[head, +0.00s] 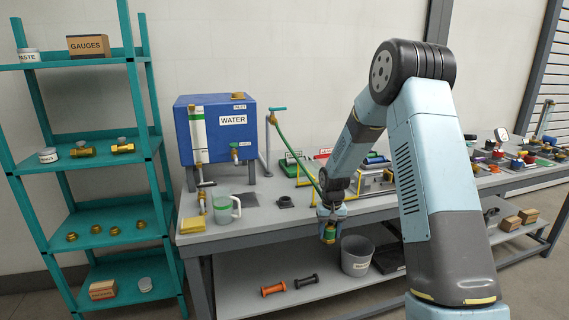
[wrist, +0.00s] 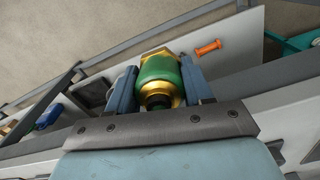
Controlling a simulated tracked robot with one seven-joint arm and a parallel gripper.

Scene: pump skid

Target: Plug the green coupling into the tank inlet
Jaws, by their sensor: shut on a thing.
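My gripper (head: 329,224) is low in front of the bench edge, right of the tank. It is shut on the green coupling (head: 329,236), a green-banded brass fitting. In the wrist view the coupling (wrist: 160,70) sits between the two blue fingers of my gripper (wrist: 159,78). A green hose (head: 299,158) curves down from a pipe stand toward my gripper. The blue water tank (head: 205,145) stands on the bench at left, well apart from the coupling. A brass fitting (head: 238,95) is on its top, above a small label that seems to read inlet.
A measuring jug (head: 222,210) and a yellow cloth (head: 192,224) lie at the bench's left front. A grey bucket (head: 356,256) and orange and black pieces are on the lower shelf. A pipe stand (head: 268,145) rises beside the tank. Teal shelves (head: 90,168) stand left.

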